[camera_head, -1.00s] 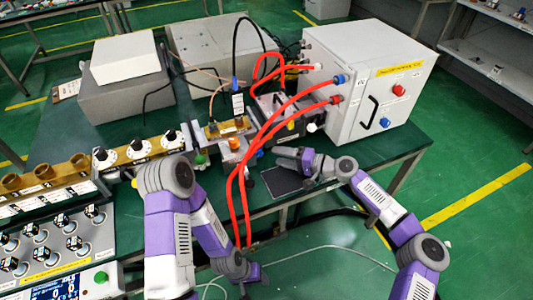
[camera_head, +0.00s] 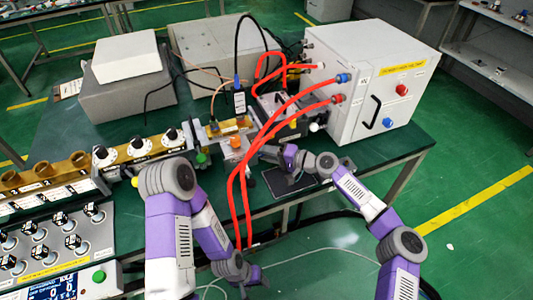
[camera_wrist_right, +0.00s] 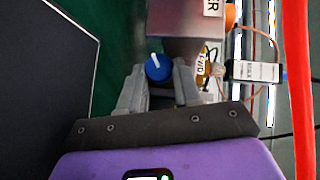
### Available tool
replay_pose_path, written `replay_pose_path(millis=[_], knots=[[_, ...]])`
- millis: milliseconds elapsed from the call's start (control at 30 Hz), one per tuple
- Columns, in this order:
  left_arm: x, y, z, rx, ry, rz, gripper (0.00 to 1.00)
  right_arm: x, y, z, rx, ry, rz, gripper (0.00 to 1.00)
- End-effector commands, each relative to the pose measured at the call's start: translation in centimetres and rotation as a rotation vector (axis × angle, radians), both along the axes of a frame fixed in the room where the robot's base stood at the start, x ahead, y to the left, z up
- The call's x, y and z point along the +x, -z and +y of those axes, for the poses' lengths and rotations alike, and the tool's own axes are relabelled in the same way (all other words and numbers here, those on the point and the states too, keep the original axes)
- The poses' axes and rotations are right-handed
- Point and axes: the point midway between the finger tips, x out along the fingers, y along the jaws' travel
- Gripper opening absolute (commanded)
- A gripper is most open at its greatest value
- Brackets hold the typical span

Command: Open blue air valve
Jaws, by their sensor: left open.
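The blue air valve knob (camera_wrist_right: 158,68), round with a white pointer mark, sits in front of a grey metal block in the right wrist view. My right gripper (camera_wrist_right: 159,78) is open, with one fingertip on each side of the knob; I cannot tell whether either touches it. In the head view my right gripper (camera_head: 266,154) reaches in from the right, close beside the red hoses, and the knob cannot be made out there. My left gripper (camera_head: 252,278) is open and empty, low in front of the bench.
Red hoses (camera_head: 240,185) loop from the white cabinet (camera_head: 350,105) down past my right gripper. An orange knob (camera_head: 235,142) is close to its left. A dark flat plate (camera_head: 290,182) lies on the green bench. Dial panels fill the left side.

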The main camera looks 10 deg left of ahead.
Motion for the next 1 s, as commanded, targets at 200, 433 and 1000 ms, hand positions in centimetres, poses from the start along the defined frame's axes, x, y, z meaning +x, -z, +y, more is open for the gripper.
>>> replay_pose_path(millis=[200, 433, 1000], knots=[[0.0, -0.1, 0.0, 0.000, 0.000, 0.000, 0.58, 0.0, 0.0, 0.0, -0.005, -0.001, -0.004, 0.02], [0.0, -1.3, 0.0, 0.000, 0.000, 0.000, 0.58, -0.1, -0.6, 0.1, -0.118, -0.002, -0.081, 0.02], [0.0, -2.8, 0.0, 0.000, 0.000, 0.000, 0.58, -0.3, -0.5, 0.3, -0.310, -0.003, -0.208, 0.02]])
